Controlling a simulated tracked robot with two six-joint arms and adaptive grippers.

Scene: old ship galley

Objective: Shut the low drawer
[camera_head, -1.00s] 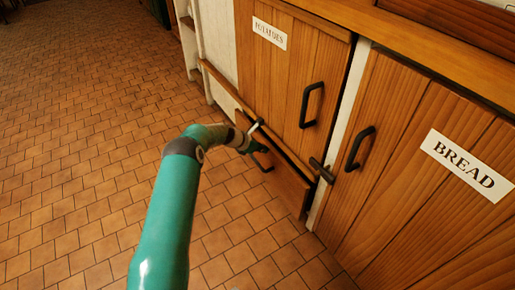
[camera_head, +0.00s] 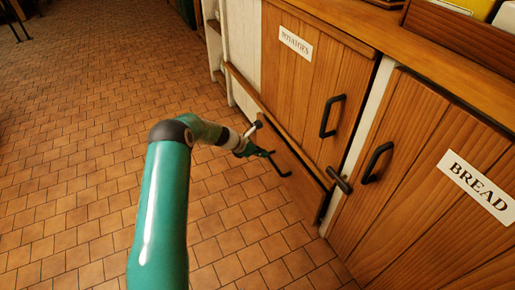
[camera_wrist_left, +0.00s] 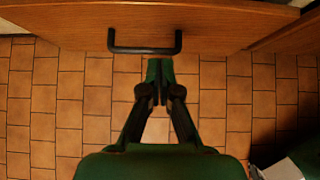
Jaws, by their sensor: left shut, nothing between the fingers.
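The low drawer (camera_head: 296,178) is a wooden front with a dark bar handle (camera_head: 283,170), set under the POTATOES door. My left gripper (camera_head: 262,153) is at the drawer front beside the handle, shut and empty. In the left wrist view its fingertips (camera_wrist_left: 158,68) are together just below the handle (camera_wrist_left: 145,50), with the drawer front (camera_wrist_left: 215,25) beyond. I cannot tell whether they touch it. My right gripper is not in view.
The POTATOES door (camera_head: 318,75) is above the drawer. The BREAD door (camera_head: 420,180), with its own dark handle (camera_head: 376,163), is to the right. A dark knob-like latch (camera_head: 339,180) juts out between them.

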